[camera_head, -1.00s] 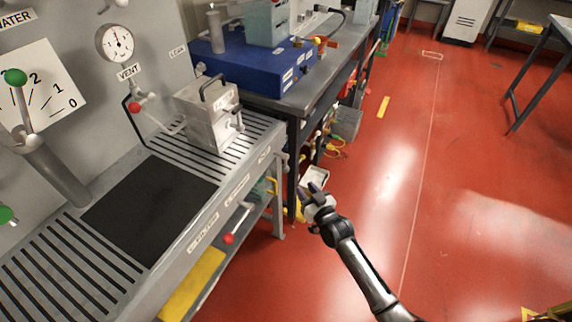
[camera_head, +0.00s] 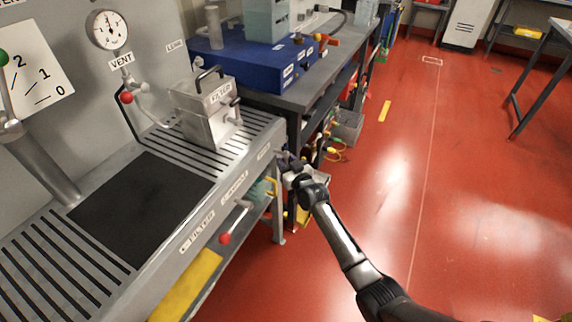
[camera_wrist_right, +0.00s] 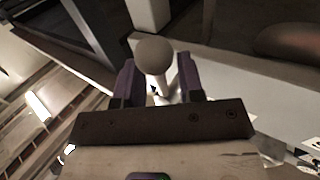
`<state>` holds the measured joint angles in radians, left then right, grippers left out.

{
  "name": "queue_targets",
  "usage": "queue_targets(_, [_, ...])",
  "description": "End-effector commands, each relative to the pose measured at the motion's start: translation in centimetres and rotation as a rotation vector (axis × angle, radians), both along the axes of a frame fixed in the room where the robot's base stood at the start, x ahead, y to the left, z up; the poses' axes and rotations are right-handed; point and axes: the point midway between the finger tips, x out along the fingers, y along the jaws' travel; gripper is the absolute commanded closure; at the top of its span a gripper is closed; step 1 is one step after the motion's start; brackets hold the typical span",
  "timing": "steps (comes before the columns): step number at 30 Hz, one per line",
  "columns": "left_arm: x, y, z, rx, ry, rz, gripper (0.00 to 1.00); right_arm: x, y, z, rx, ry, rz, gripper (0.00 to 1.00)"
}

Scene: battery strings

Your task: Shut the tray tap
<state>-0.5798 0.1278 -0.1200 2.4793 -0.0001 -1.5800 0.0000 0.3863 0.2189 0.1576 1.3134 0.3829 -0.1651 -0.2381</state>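My right gripper (camera_head: 288,163) is at the right end of the tray's (camera_head: 238,183) front edge, beside a small label there. In the right wrist view its two dark fingers stand apart, open. A round grey knob (camera_wrist_right: 154,55) on a pale stem lies between or just beyond the fingertips; contact cannot be told. It appears to be the tap at the tray's end, which the gripper mostly hides in the head view. Another tap with a red knob (camera_head: 225,238) hangs under the tray front near the filter label. My left gripper is not in view.
A metal filter box (camera_head: 203,112) with a black handle stands on the slatted tray. A vent tap with a red knob (camera_head: 126,97) is on the wall panel below a gauge (camera_head: 106,30). A blue box (camera_head: 262,66) sits on the bench behind.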

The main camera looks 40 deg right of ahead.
Motion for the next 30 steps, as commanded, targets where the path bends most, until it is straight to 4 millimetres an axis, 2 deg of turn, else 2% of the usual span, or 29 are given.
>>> queue_targets(10, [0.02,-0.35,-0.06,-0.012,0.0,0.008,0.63,0.23,-0.03,0.0,0.0,0.0,0.0,0.65])
queue_targets(21, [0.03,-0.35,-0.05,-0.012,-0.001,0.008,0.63,0.2,-0.02,-0.08,0.0,0.002,0.0,0.99])
queue_targets(30, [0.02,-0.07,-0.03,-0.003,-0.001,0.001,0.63,0.15,-0.01,-0.35,0.001,0.009,0.0,1.0])
